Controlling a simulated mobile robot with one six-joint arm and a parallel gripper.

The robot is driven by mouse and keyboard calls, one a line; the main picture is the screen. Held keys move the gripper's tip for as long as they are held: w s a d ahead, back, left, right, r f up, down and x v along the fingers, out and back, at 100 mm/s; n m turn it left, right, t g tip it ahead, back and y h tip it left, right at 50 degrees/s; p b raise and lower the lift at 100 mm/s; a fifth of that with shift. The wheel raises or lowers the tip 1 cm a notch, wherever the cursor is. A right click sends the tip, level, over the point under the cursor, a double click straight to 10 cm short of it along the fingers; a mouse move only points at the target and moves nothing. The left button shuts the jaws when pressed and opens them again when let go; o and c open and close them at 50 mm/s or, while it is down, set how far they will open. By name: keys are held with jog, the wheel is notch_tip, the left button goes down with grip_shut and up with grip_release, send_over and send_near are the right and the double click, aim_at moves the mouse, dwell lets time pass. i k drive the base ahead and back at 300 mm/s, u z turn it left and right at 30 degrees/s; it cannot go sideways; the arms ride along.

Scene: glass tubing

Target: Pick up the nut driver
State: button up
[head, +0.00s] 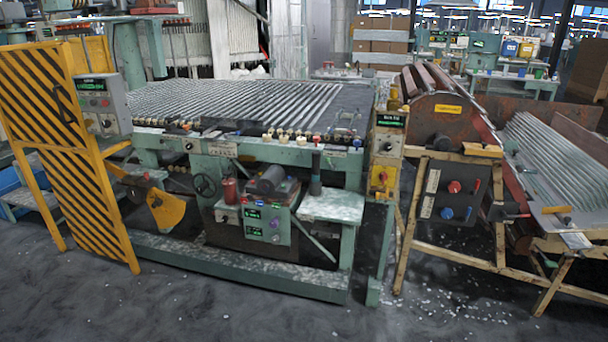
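I cannot make out the nut driver for certain. A small yellow, handle-like object (557,210) lies on the grey edge of the right-hand machine, too small to tell if it is the nut driver. Small knobs and fittings (285,137), some red or blue, line the front of the green tube machine (325,285). A dark upright cylinder (315,175) stands at the right end of its front, above a pale shelf. My gripper is not in view.
A yellow-and-black striped guard (62,150) stands at the left. The right-hand machine (450,190) has angled yellow legs and bears glass tubes (555,155). Open grey floor (180,310) lies in front, with glass bits (450,305) scattered at the right.

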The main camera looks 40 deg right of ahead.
aim_at(317, 155)
jog(key=i, duration=1)
jog(key=u, duration=0.05)
